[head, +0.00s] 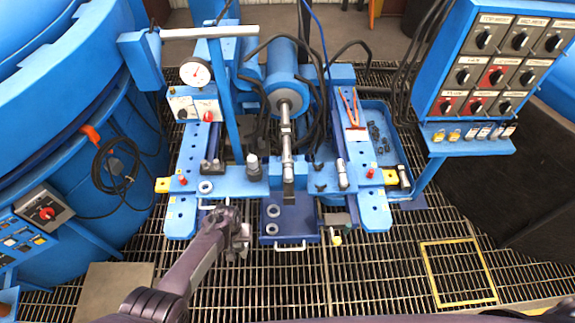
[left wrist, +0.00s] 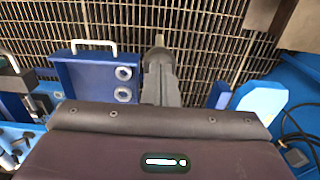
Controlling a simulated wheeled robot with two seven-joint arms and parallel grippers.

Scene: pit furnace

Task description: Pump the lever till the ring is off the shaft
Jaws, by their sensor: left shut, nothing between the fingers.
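My left gripper (head: 240,242) is over the floor grating in front of the blue press, left of the front tray. It is shut and empty; its fingers also show in the left wrist view (left wrist: 159,72). A pale horizontal bar (head: 208,33), which looks like the lever, is high at the back left, far from my gripper. A steel shaft (head: 286,135) runs forward from the blue cylinder (head: 284,78) along the press's middle. I cannot clearly tell a ring on the shaft. My right gripper is out of view.
A blue tray (head: 298,222) with two grey rings (head: 272,211) and a white handle juts out in front. A dial gauge (head: 195,73) stands below the bar. A control panel (head: 492,62) is at right, a big blue furnace (head: 60,90) at left. Front grating is open.

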